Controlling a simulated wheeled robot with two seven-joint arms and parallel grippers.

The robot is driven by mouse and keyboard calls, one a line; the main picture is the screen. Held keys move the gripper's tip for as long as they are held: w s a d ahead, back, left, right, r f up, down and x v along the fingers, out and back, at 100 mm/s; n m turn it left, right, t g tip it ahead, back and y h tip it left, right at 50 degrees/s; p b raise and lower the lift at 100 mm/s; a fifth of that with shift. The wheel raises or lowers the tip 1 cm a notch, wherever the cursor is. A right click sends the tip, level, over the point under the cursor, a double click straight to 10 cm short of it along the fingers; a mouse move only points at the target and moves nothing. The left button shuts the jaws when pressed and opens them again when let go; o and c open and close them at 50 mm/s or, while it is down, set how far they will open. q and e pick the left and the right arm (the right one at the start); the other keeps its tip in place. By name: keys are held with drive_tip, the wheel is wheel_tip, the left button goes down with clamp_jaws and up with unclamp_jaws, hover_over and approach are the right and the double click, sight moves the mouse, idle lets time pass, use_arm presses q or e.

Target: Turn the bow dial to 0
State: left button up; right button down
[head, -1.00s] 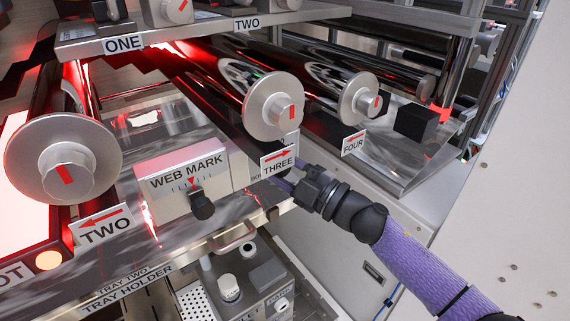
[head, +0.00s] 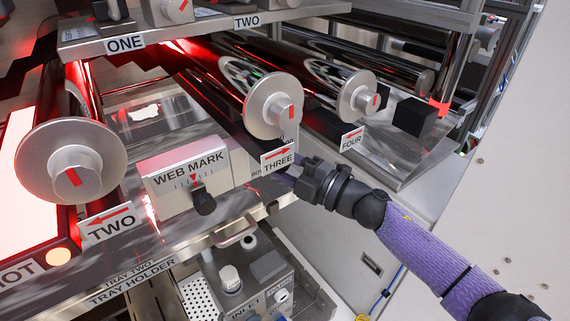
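The bow dial itself cannot be made out. A small, partly covered label (head: 256,173) starting with "BO" shows on the panel to the right of the WEB MARK box, beside the THREE sign (head: 278,160). My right gripper (head: 287,178) reaches in from the right, just below and right of that sign. Its fingertips are hidden or too dark to tell, so I cannot see whether they are open, shut or touching the dial. My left gripper is not in view.
The WEB MARK box (head: 170,184) with its black knob (head: 204,202) stands to the left. Metal rollers with large round end knobs (head: 272,105) sit above the gripper. A FOUR sign (head: 352,138) and a black block (head: 414,117) are to the right.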

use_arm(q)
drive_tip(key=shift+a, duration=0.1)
use_arm(e)
drive_tip(key=shift+f, duration=0.1)
drive_tip(key=shift+c, duration=1.2)
unclamp_jaws()
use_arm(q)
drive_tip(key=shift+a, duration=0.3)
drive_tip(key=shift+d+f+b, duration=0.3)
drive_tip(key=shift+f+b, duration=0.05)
use_arm(e)
drive_tip(key=v, duration=1)
